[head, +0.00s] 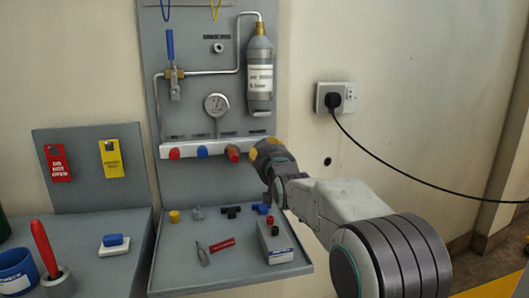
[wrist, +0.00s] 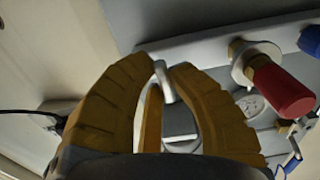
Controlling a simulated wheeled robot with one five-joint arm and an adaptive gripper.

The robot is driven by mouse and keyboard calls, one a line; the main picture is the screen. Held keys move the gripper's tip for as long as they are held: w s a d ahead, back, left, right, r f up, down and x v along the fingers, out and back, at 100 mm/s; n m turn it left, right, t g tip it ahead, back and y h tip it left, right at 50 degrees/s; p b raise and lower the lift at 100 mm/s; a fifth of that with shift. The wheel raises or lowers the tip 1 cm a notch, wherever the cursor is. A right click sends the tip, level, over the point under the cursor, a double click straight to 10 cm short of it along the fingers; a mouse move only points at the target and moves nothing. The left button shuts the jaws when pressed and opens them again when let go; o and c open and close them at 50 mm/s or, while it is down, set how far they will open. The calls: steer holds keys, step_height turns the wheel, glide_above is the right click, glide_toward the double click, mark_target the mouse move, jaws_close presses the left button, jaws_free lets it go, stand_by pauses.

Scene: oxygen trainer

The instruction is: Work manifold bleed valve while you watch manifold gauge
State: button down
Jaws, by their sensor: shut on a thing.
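The white manifold block (head: 215,146) runs across the grey wall panel in the head view, with a red knob, a blue knob and another red knob on its front. The round manifold gauge (head: 217,104) stands above it with a pale dial; its reading is too small to tell. My gripper (head: 257,153) is at the manifold's right end. In the wrist view its yellow fingers (wrist: 166,72) close on a small pale grey lever, the manifold bleed valve (wrist: 163,82), beside the manifold (wrist: 200,40). In the head view the gripper hides the valve.
A grey cylinder (head: 260,75) hangs above my gripper. A blue-handled lever valve (head: 171,60) is at upper left. A shelf (head: 185,275) below holds small parts and a boxed device (head: 275,243). A socket with a black cable (head: 380,160) is at right.

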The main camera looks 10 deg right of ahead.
steer(key=n+b, duration=0.2)
steer(key=b, duration=0.1)
steer(key=shift+f, duration=0.2)
steer(key=shift+r+n+b, duration=0.3)
steer(key=shift+n+b, duration=0.4)
steer(key=shift+n, duration=0.5)
steer(key=c, duration=1.1)
jaws_free()
steer(key=shift+c, duration=0.2)
steer(key=shift+s, duration=0.1)
steer(key=s, duration=1.1)
steer(key=shift+s, duration=0.4)
steer(key=shift+a, duration=0.1)
